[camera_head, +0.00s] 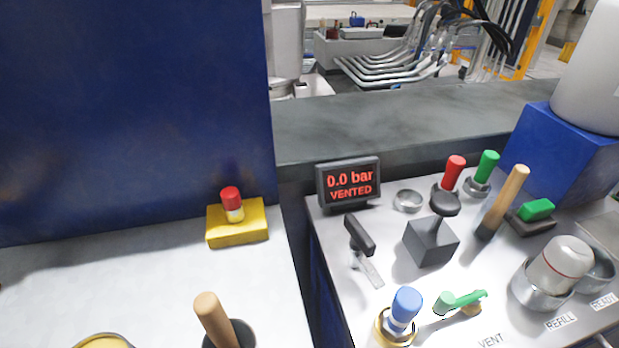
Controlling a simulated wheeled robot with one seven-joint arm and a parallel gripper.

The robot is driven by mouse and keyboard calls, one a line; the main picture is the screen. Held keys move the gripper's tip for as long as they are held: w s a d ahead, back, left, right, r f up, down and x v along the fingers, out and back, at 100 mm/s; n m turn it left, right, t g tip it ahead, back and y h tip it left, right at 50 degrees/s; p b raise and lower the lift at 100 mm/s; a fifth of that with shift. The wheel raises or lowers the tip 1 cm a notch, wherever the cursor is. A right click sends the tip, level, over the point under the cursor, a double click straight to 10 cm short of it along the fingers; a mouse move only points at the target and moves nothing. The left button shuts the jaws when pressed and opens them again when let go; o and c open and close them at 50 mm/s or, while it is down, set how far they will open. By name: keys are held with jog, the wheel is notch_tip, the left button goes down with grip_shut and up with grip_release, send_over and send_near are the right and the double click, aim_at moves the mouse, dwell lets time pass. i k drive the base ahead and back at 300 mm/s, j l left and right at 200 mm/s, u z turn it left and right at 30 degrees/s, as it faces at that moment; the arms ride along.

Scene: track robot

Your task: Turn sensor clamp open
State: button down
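No part is labelled as the sensor clamp, so I cannot tell for sure which it is. A black bar handle (359,236) on a metal stem with a flat metal strip (369,270) stands on the right bench, below the display. A green lever (461,301) lies near the front, beside a blue-capped cylinder (405,307) with a gold-coloured collar. The display (349,183) reads 0.0 bar, VENTED. My gripper is not in view.
Red (455,171) and green (488,165) handles, a wooden handle (506,196) and a silver canister (560,264) crowd the right bench. On the left bench (120,270) stand a yellow block (237,224) with a red-capped plug and another wooden handle (213,317). A dark gap separates the benches.

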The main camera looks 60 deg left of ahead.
aim_at(362, 246)
jog(key=l+u, duration=0.1)
jog(key=u, duration=0.35)
jog(key=l+u, duration=0.15)
jog(key=u, duration=0.3)
jog(key=k+u, duration=0.15)
jog(key=u, duration=0.3)
